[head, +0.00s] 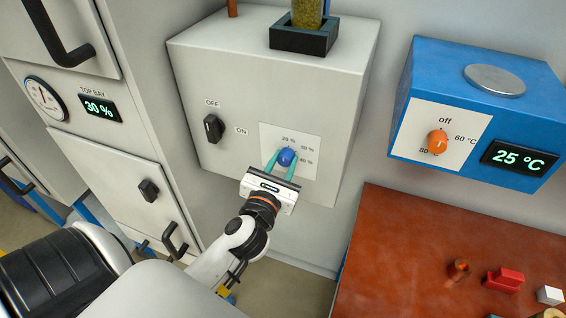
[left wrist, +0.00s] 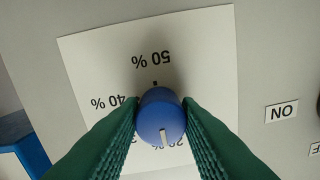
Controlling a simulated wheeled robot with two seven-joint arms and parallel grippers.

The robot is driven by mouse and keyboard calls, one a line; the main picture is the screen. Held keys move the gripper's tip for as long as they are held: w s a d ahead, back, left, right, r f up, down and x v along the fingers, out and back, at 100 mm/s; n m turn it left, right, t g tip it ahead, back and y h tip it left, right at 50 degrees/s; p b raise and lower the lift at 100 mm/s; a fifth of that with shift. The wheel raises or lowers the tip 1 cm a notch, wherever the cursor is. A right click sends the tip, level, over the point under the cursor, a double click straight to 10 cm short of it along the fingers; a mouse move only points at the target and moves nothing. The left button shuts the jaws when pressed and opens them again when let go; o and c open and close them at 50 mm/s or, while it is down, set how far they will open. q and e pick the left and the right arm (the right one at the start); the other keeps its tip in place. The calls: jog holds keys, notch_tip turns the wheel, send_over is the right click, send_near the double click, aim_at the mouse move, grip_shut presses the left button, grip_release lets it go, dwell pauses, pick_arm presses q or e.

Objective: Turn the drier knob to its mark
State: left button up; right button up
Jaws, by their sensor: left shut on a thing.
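The blue drier knob (head: 286,157) sits on a white dial plate (head: 309,143) on the front of the light grey box. My left gripper (head: 285,160) has its green fingers shut on the knob, one on each side. In the left wrist view, the knob (left wrist: 160,117) fills the gap between the fingertips, and the plate (left wrist: 100,70) appears upside down. The knob's white pointer line faces down there, towards the partly hidden 20 % label. A black tick shows beside the 50 % label, on the opposite side. My right gripper is not in view.
A black OFF/ON switch (head: 212,128) is left of the plate. A display (head: 101,108) under TOP BAY reads 30 %. Right is a blue heater (head: 408,85) with an orange knob (head: 437,142) and a 25 °C display. A red-brown table (head: 400,240) holds small parts.

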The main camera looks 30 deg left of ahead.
pick_arm(q)
jog(key=o, duration=1)
jog(key=v, duration=1.2)
jog(key=shift+b, duration=0.4)
jog(key=shift+f, duration=0.15)
